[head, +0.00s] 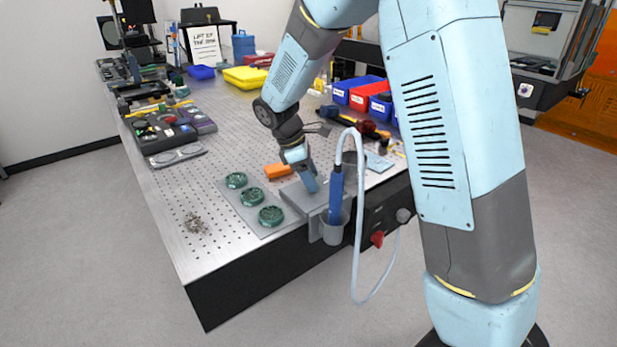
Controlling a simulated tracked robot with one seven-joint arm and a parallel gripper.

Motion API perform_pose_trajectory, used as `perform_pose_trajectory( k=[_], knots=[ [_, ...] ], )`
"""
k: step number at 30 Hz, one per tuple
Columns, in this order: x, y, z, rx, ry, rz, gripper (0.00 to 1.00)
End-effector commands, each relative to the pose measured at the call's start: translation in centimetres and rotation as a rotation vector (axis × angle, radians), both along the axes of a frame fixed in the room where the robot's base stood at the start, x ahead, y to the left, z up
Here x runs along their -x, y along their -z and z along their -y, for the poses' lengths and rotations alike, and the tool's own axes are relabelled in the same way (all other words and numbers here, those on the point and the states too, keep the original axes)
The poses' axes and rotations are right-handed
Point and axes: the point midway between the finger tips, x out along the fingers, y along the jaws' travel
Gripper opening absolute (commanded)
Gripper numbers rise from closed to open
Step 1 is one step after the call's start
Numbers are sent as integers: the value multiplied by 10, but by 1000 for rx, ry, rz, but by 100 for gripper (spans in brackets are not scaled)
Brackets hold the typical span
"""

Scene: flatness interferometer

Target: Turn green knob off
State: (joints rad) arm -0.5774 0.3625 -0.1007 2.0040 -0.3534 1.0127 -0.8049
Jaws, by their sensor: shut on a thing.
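My gripper (310,182) is low over a flat grey block (302,203) at the table's front edge. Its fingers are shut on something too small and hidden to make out. Three round dark green pieces with knobbly tops, the nearest (271,216), the middle (251,197) and the farthest (237,180), sit in a row on a grey plate (233,203) left of my gripper, apart from it. I cannot tell whether any of them is the green knob. A red knob (377,239) and a grey knob (403,215) are on the black box at the table's front right.
A blue-handled tool (336,197) with a pale hose (356,255) stands in a grey cup (333,230), close right of my gripper. An orange piece (277,171) lies just left. Red and blue bins (367,95) stand farther back.

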Motion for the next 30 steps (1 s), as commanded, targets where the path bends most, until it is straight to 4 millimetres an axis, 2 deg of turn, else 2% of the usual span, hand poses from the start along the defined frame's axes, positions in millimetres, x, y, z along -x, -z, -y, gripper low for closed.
perform_pose_trajectory(
  k=[18,30],
  knots=[
    [-2,1,4,7,581,-7,29],
    [-2,1,4,8,845,-8,29]
  ],
)
